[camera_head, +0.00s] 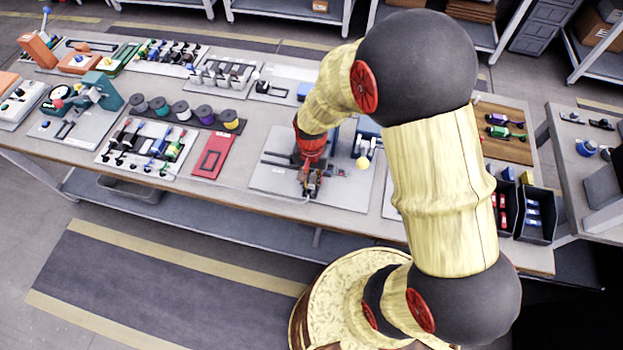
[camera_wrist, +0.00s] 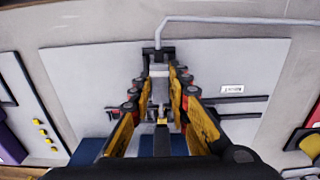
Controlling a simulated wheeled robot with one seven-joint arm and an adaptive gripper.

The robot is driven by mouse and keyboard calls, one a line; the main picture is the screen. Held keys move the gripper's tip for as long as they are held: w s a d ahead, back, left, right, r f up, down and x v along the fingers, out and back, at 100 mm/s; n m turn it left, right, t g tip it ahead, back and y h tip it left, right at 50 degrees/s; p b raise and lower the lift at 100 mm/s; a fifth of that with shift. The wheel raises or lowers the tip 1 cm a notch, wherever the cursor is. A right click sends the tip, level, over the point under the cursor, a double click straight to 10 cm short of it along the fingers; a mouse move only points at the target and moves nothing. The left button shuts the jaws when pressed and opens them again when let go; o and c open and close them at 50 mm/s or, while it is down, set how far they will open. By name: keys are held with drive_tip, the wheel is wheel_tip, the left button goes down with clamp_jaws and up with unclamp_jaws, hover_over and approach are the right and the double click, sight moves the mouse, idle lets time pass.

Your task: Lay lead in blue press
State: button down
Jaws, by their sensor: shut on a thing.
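My gripper (camera_wrist: 159,62) is shut on the grey end of the lead (camera_wrist: 159,72) in the wrist view. From the fingertips, the lead's thin pale cable (camera_wrist: 230,20) bends and runs off to the right edge. In the head view my gripper (camera_head: 309,182) points down over a pale board, and the held lead is too small to make out clearly. The blue press (camera_head: 368,127) stands just behind and right of my gripper, partly hidden by my arm, with a yellow knob in front. Dark blue parts (camera_wrist: 88,150) show low in the wrist view, partly behind my gripper.
The pale board (camera_head: 268,178) lies under my gripper. A red plate (camera_head: 212,155) and a rack of spools (camera_head: 180,110) lie to the left. Black bins (camera_head: 535,213) with red and blue parts stand at the right. The front table edge is mostly clear.

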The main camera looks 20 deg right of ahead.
drive_tip(key=shift+f+b, duration=0.35)
drive_tip(key=shift+f, duration=0.25)
idle(0.4)
drive_tip(key=c, duration=1.6)
unclamp_jaws()
drive_tip(key=shift+r, duration=0.1)
wheel_tip(320, 180, up, 12)
drive_tip(key=shift+f, duration=0.1)
